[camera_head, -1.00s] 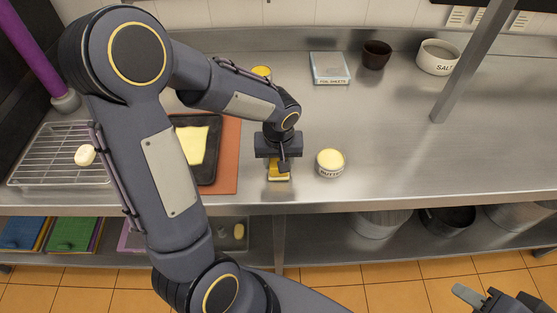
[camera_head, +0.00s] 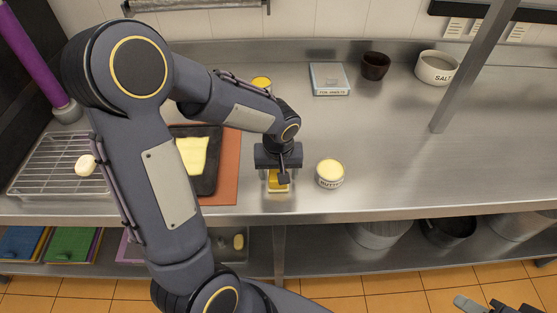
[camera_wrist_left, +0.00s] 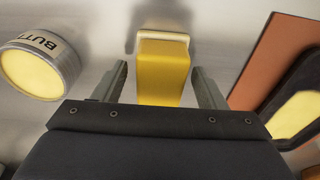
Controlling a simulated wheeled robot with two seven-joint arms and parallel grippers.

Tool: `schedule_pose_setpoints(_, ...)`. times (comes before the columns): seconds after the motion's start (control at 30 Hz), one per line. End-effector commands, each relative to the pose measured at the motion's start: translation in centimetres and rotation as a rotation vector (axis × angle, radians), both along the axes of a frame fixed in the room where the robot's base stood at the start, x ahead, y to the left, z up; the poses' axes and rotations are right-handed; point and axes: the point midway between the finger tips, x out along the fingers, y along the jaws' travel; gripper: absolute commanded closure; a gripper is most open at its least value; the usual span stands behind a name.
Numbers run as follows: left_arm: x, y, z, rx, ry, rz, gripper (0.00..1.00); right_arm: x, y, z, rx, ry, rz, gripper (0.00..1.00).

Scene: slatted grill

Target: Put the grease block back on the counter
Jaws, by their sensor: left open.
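The grease block is a yellow block with a pale base (camera_head: 278,185) on the steel counter (camera_head: 400,160), near the front edge. My left gripper (camera_head: 279,178) is directly over it, pointing down. In the left wrist view the yellow block (camera_wrist_left: 163,68) lies between the two open fingers of my left gripper (camera_wrist_left: 160,85), with a gap on each side. My right gripper (camera_head: 485,302) shows only in part at the bottom right corner, away from the counter; its jaws are not clear.
A butter tub (camera_head: 330,173) stands just right of the block. Left are an orange board (camera_head: 228,180) with a dark tray (camera_head: 208,180), and a wire rack (camera_head: 50,165). A foil sheets box (camera_head: 329,79), dark bowl (camera_head: 375,65) and salt pot (camera_head: 436,67) stand behind.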

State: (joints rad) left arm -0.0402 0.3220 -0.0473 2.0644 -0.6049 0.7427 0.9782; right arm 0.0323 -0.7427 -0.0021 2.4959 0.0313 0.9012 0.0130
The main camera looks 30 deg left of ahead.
Motion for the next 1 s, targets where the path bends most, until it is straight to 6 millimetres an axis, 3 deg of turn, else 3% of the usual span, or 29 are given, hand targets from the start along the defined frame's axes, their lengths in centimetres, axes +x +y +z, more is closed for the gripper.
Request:
schedule_pose_setpoints(0.4,-0.7,-0.6,8.5,-0.001,-0.01,-0.002,0.35,0.0,0.0,-0.1,0.0,0.001,0.0,0.64)
schedule_pose_setpoints(0.7,-1.6,-0.6,11.7,-0.01,-0.009,-0.009,0.35,0.0,0.0,-0.1,0.0,0.001,0.0,0.64)
schedule_pose_setpoints(0.83,-4.5,-0.4,12.8,-0.074,-0.051,-0.066,0.35,0.0,0.0,-0.1,0.0,0.001,0.0,0.64)
schedule_pose_setpoints(1.0,-10.7,-1.2,13.4,-0.196,-0.188,-0.213,0.35,0.0,0.0,-0.1,0.0,0.001,0.0,0.64)
